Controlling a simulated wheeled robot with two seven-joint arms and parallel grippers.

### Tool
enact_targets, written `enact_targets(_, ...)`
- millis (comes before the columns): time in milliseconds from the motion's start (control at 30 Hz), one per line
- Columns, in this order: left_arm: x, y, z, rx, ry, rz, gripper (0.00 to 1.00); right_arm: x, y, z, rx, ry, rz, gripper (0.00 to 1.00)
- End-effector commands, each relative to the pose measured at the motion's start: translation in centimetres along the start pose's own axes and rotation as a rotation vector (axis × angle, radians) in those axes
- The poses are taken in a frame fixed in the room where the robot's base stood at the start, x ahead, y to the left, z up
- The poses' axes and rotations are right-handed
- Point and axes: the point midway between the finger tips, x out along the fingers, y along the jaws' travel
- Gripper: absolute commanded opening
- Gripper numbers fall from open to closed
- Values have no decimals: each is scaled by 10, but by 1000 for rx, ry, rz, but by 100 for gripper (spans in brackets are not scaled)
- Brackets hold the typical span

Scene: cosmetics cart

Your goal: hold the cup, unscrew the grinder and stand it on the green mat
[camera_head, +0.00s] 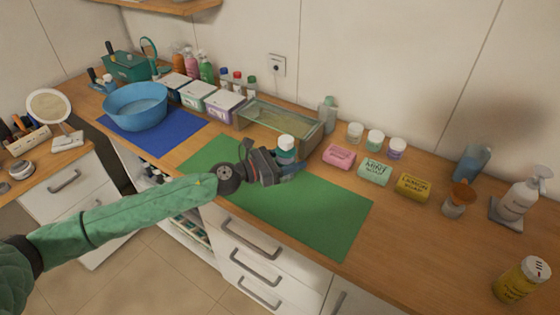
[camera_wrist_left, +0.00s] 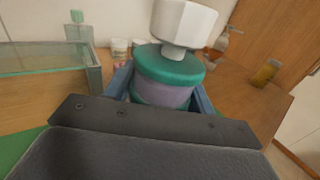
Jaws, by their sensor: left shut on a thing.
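The cup (camera_wrist_left: 165,90) has a teal upper part and a lilac band. It is upright between the blue fingers of my left gripper (camera_wrist_left: 160,95), which is shut on it. The white faceted grinder (camera_wrist_left: 182,22) sits on top of the cup, its narrow neck meeting the teal part. In the head view the white grinder (camera_head: 286,142) shows above my left gripper (camera_head: 287,168), over the back edge of the green mat (camera_head: 318,212). The cup's bottom is hidden by the gripper, so I cannot tell whether it touches the mat. My right gripper is out of view.
The glass-walled tray (camera_head: 268,125) stands just behind my left gripper. A pink box (camera_head: 339,156), a mint box (camera_head: 374,172) and a yellow box (camera_head: 413,187) lie to the right. A blue basin (camera_head: 136,107) stands at left. The mat's right part is bare.

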Motion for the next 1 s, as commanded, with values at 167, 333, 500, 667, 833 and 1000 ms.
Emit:
enact_targets(167, 12, -15, 15, 5, -1, -1, 23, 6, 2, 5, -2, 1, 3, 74)
enact_targets(333, 22, -29, 25, 4, -1, -2, 23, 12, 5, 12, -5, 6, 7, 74)
enact_targets(500, 31, -40, 32, 3, -2, -2, 23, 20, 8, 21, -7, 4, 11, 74)
enact_targets(667, 35, -46, 37, 3, -2, 0, 23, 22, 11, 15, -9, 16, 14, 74)
enact_targets(833, 38, -50, 38, 1, 0, 0, 23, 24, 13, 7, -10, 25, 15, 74)
enact_targets(1000, 38, -51, 39, 1, 0, 1, 23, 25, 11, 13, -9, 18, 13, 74)
